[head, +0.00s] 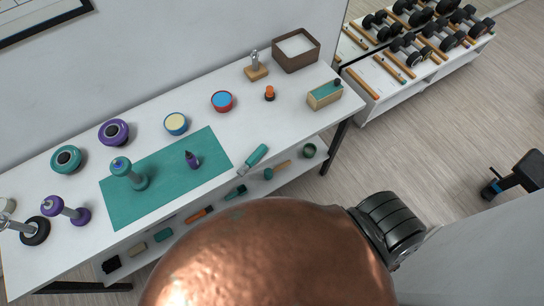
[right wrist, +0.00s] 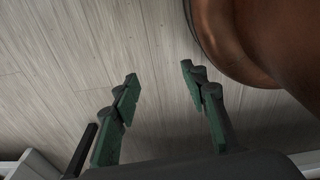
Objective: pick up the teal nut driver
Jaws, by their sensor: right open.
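A teal-handled tool (head: 254,159) with a grey end lies at the front edge of the white table (head: 290,119), right of the teal mat. It looks like the nut driver, but it is small and its tip is unclear. Another teal-handled item (head: 235,192) lies on the lower shelf, so I cannot be certain which is the driver. My right gripper (right wrist: 160,78) shows in the right wrist view with its green-padded fingers apart and nothing between them, over bare floor. It does not show in the head view. My left gripper is in neither view.
The teal mat (head: 206,184) carries a teal dumbbell-like object and a small purple item. The lower shelf holds several tools. A copper surface hides the lower middle. Floor at right is mostly clear.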

